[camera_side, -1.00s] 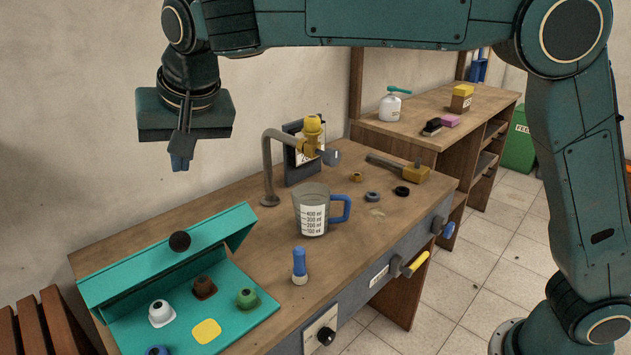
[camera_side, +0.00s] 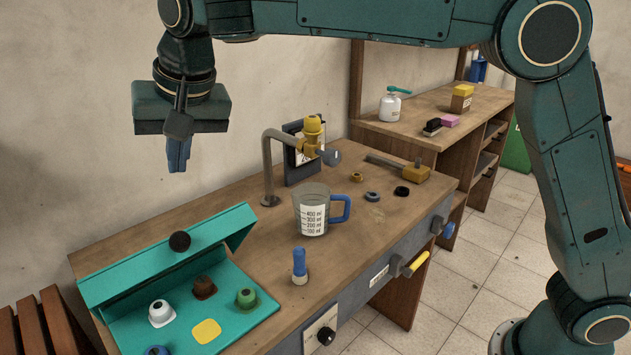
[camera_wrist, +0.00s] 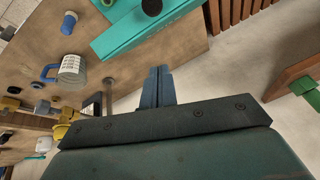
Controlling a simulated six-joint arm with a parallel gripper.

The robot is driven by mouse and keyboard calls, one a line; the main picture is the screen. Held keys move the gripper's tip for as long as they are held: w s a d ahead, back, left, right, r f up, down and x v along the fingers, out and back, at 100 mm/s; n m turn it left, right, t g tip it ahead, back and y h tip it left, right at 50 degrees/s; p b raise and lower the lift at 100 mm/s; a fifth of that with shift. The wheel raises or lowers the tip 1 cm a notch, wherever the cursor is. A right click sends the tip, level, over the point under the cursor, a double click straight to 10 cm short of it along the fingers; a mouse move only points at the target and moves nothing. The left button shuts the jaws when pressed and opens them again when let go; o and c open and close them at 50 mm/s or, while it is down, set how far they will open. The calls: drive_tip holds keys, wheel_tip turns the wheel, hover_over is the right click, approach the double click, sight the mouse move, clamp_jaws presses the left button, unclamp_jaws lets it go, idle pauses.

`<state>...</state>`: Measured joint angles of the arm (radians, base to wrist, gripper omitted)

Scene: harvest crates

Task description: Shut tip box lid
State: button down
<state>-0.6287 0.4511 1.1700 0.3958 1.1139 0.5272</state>
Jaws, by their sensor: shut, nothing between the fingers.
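The teal tip box (camera_side: 258,312) sits at the near left end of the workbench. Its lid (camera_side: 130,273) is raised at the back and tilted open, with a round black knob (camera_side: 180,241) on it. Inside are several coloured tips or caps and a yellow patch. My gripper (camera_side: 178,157) is shut and empty, high above the back edge of the bench, above and apart from the lid. In the wrist view, the shut blue fingers (camera_wrist: 157,88) point toward the bench edge, and the teal lid (camera_wrist: 150,25) with its black knob (camera_wrist: 152,6) shows beyond them.
A measuring jug (camera_side: 311,212) with a blue handle stands mid-bench. A blue-topped bottle (camera_side: 300,267) stands between it and the box. A bent metal pipe with a yellow tap (camera_side: 312,130) rises behind the jug. A slatted wooden piece (camera_side: 40,325) is at lower left.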

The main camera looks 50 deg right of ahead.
sight(187, 235)
drive_tip(key=x, duration=0.6)
drive_tip(key=shift+w+f, duration=0.15)
drive_tip(key=shift+f, duration=0.2)
drive_tip(key=shift+s+a+f, duration=0.3)
drive_tip(key=shift+s+f, duration=0.2)
drive_tip(key=shift+s, duration=0.1)
drive_tip(key=shift+s+a+f, duration=0.15)
drive_tip(key=shift+s+f, duration=0.2)
drive_tip(key=shift+s, duration=0.1)
drive_tip(key=shift+s+a+f, duration=0.2)
drive_tip(key=shift+s+f, duration=0.15)
drive_tip(key=shift+s, duration=0.1)
drive_tip(key=shift+s+f, duration=0.15)
drive_tip(key=shift+s, duration=0.05)
